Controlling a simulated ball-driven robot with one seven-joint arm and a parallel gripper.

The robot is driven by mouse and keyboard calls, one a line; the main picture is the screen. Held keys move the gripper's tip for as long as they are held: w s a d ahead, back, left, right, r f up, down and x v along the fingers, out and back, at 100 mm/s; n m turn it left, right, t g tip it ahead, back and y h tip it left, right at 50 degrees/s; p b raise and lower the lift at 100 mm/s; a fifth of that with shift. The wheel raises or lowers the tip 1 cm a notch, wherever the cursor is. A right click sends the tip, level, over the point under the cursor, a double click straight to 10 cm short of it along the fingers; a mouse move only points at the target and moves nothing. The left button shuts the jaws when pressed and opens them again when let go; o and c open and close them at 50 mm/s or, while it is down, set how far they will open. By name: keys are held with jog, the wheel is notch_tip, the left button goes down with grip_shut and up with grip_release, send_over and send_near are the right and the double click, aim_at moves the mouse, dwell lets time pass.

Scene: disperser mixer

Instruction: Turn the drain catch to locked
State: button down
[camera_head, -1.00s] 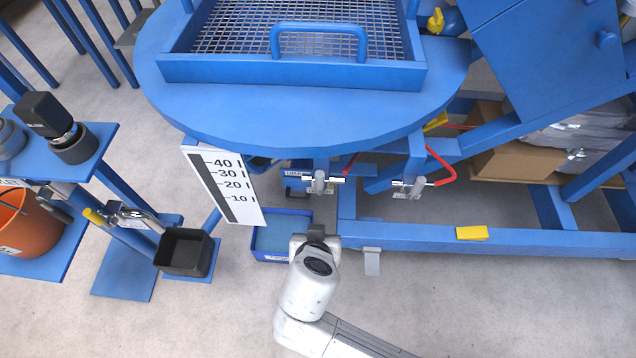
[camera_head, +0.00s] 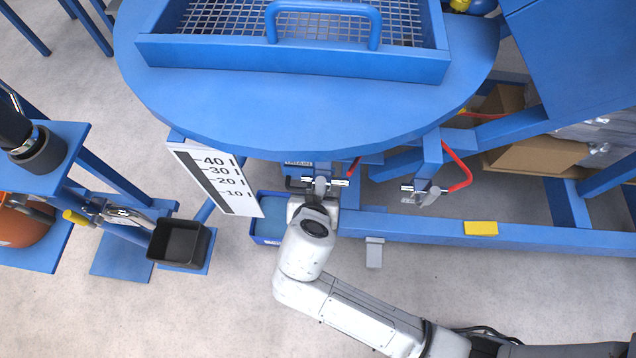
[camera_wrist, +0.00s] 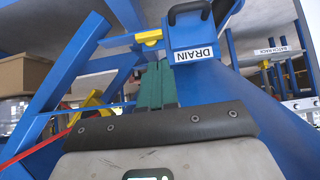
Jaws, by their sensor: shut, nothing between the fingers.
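A blue block with a white DRAIN label (camera_wrist: 194,54), upside down in the wrist view, has a black handle (camera_wrist: 189,12) on it. A small yellow piece (camera_wrist: 148,37), which looks like the catch, sits just left of the block. I cannot tell its turned position. My gripper's green fingers (camera_wrist: 160,68) are together and empty, pointing toward the yellow piece and overlapping the space below it in the picture. I cannot tell whether they touch it. In the head view my gripper (camera_head: 318,205) is under the tank's front rim, with the yellow piece hidden.
A blue tray (camera_head: 267,240) lies on the floor beside my gripper. A level scale board (camera_head: 218,180) hangs to the left. A red-handled clamp (camera_head: 455,170) and a blue frame beam (camera_head: 410,228) are to the right. Open floor lies in front.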

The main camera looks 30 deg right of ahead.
jog(key=b+x, duration=0.2)
jog(key=x, duration=0.7)
jog(key=shift+d+f+b, duration=0.15)
jog(key=shift+f+b, duration=0.05)
jog(key=shift+b, duration=0.15)
jog(key=shift+w+a+f+n+g+h, duration=0.2)
jog(key=shift+n+g+h, duration=0.1)
jog(key=shift+h, duration=0.25)
jog(key=shift+w+a+f+n+g+h, duration=0.1)
jog(key=shift+w+a+n+g+h, duration=0.15)
jog(key=shift+h, duration=0.3)
jog(key=shift+w+a+f+n+g+h+b, duration=0.1)
jog(key=shift+f+n+g+h+b, duration=0.1)
jog(key=shift+n+g+h, duration=0.3)
jog(key=shift+w+a+f+n+g+h+b, duration=0.15)
jog(key=shift+f+n+g+h+b, duration=0.1)
jog(key=shift+h, duration=0.35)
jog(key=shift+a+f+n+h, duration=0.1)
jog(key=shift+f+n+h, duration=0.1)
jog(key=shift+n+h, duration=0.2)
jog(key=shift+f+b, duration=0.4)
jog(key=shift+b, duration=0.25)
dwell(1.7)
jog(key=shift+r, duration=0.1)
jog(key=shift+s+d+r+p, duration=0.3)
jog(key=shift+s+d+p, duration=0.1)
jog(key=shift+d+p, duration=0.25)
